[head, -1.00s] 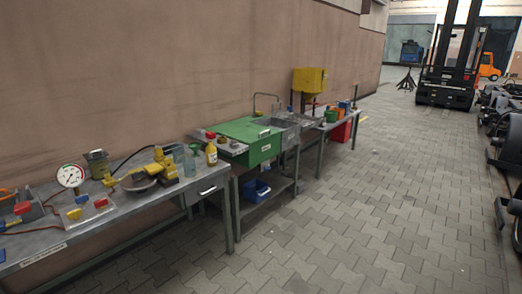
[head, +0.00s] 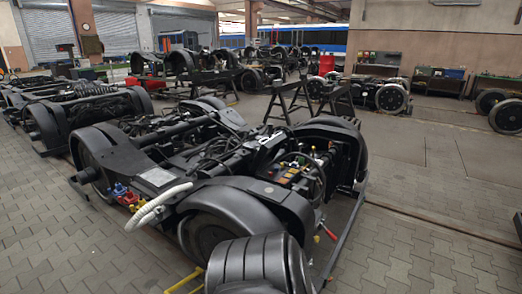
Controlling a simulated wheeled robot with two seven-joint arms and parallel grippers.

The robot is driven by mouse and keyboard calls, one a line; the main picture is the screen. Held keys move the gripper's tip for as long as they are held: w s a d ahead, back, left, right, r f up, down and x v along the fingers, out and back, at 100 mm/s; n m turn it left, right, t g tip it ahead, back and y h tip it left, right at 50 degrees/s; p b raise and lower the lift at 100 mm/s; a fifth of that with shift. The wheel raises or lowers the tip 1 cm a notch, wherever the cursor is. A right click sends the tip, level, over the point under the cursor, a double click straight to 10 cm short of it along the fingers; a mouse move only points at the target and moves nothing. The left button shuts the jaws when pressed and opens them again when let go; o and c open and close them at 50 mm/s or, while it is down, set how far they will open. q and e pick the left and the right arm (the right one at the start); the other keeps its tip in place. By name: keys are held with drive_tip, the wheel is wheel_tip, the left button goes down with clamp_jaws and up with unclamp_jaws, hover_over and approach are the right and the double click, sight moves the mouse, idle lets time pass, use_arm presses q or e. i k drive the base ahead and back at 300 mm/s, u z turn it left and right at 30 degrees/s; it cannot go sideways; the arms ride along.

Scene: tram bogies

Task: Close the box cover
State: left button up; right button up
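A tram bogie (head: 190,175) with black frame and wheel covers fills the middle of the head view. At its right end, an open area with small coloured parts and cables (head: 300,168) shows between dark walls. I cannot tell whether this is the box, and no cover can be made out for certain. A grey-white flat panel (head: 158,177) lies on the near left side of the frame. Neither of my grippers is in view.
A ribbed black rounded part (head: 258,265) stands close at the bottom. A pale hose (head: 158,205) hangs at the bogie's near side. Black trestles (head: 290,100) stand behind it. More bogies line the left and back. Paved floor (head: 415,240) is free at right and front left.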

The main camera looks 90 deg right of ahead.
sight(266, 150)
drive_tip(key=z, duration=0.9)
drive_tip(key=i, duration=2.85)
drive_tip(key=z, duration=5.5)
drive_tip(key=i, duration=0.45)
drive_tip(key=u, duration=0.05)
